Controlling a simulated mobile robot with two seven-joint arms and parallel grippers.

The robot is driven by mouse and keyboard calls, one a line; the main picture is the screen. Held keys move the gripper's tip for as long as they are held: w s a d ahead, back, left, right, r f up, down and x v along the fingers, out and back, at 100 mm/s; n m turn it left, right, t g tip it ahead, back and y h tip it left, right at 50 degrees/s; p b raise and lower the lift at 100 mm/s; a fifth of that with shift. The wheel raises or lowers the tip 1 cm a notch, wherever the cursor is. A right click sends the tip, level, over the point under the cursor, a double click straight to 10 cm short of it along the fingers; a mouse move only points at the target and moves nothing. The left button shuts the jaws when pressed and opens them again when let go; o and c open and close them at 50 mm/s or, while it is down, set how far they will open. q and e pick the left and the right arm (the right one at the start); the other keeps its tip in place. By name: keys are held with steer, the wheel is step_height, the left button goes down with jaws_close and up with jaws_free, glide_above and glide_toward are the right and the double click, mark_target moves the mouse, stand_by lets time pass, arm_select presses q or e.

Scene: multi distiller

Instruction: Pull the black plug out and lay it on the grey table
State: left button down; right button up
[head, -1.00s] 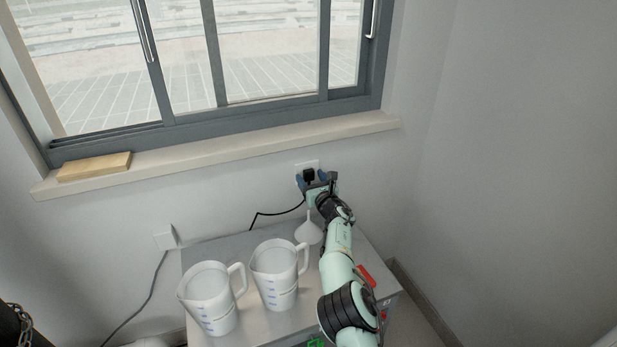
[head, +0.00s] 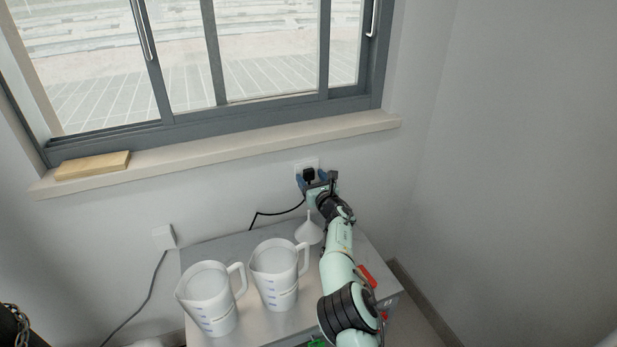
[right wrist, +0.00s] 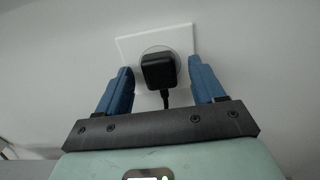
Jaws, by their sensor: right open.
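The black plug (head: 308,174) sits in a white wall socket (head: 313,163) below the window sill. In the right wrist view the plug (right wrist: 158,71) is in the socket plate (right wrist: 180,38), with its cord hanging down. My right gripper (head: 315,180) is open, its blue fingers (right wrist: 160,84) on either side of the plug with a gap on each side. The black cord (head: 275,213) runs left from the plug and down behind the table. The grey table (head: 235,240) stands against the wall below. My left gripper is not in view.
Two white measuring jugs (head: 210,298) (head: 275,275) and a white funnel (head: 308,232) stand on the table. A red object (head: 367,275) is beside my right arm. A white plug with a cord (head: 164,237) is on the wall at left. A wooden block (head: 92,166) lies on the sill.

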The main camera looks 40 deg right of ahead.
jaws_close()
steer(key=p+v, duration=0.2)
steer(key=v, duration=0.4)
stand_by(1.2)
steer(key=shift+r+p, duration=0.15)
steer(key=shift+p, duration=0.15)
steer(key=s+a+r+p, duration=0.1)
steer(key=s+r+p, duration=0.3)
steer(key=r+p, duration=0.1)
steer(key=shift+r, duration=0.9)
